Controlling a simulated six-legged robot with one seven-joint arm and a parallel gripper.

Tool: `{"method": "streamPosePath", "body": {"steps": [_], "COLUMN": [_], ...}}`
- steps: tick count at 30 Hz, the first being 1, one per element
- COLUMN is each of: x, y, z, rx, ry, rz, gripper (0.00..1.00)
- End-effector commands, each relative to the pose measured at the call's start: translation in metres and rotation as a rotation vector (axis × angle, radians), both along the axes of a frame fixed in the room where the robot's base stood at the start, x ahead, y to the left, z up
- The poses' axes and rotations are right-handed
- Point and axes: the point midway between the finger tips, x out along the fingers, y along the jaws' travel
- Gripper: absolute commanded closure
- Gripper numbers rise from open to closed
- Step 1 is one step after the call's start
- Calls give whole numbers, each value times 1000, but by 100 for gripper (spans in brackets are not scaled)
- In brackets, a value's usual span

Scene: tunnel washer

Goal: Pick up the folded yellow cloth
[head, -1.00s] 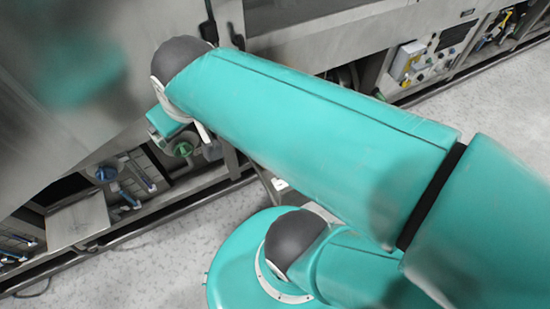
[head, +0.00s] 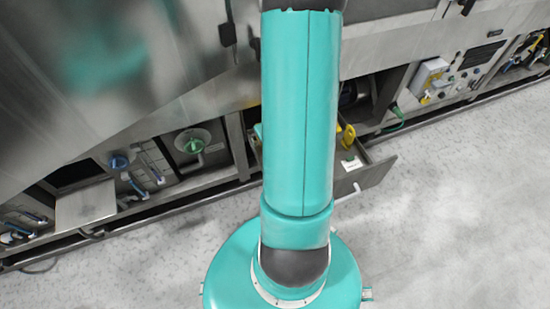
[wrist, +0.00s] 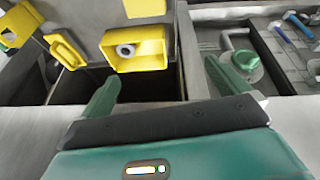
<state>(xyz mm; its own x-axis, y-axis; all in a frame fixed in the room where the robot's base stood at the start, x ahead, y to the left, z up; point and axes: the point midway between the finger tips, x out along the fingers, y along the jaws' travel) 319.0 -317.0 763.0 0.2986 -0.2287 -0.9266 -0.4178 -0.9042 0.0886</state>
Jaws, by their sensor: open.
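Several yellow things show in the wrist view, and I cannot tell for sure which is the folded yellow cloth. A flat plain yellow piece (wrist: 145,8) at the top edge, partly cut off, looks most like it. My gripper (wrist: 161,72) is open and empty, its two green fingers apart over a dark opening, below the yellow things in the picture. In the head view my gripper is hidden behind my arm. A yellow thing (head: 347,136) shows there just right of my arm, at the open drawer (head: 365,178).
In the wrist view a yellow box with a grey ring (wrist: 135,50) and a yellow handle-like frame (wrist: 65,50) lie beyond the fingers. A green round knob (wrist: 244,62) is near the right finger. The speckled floor (head: 450,220) is clear at right.

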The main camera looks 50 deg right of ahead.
Motion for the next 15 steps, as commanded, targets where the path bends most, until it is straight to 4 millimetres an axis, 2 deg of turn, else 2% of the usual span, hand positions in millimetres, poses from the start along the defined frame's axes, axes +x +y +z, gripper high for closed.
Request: {"method": "streamPosePath", "body": {"steps": [1, 3, 6, 10, 15], "x": [-15, -30, -46, -57, -54], "y": [-5, -11, -14, -14, -16], "z": [-24, -49, -76, -95, -110], "rx": [22, 39, 58, 70, 73], "ry": [0, -14, -35, -52, -58], "rz": [-26, -53, -82, -102, -105], "gripper": [0, 0, 0, 0, 0]}}
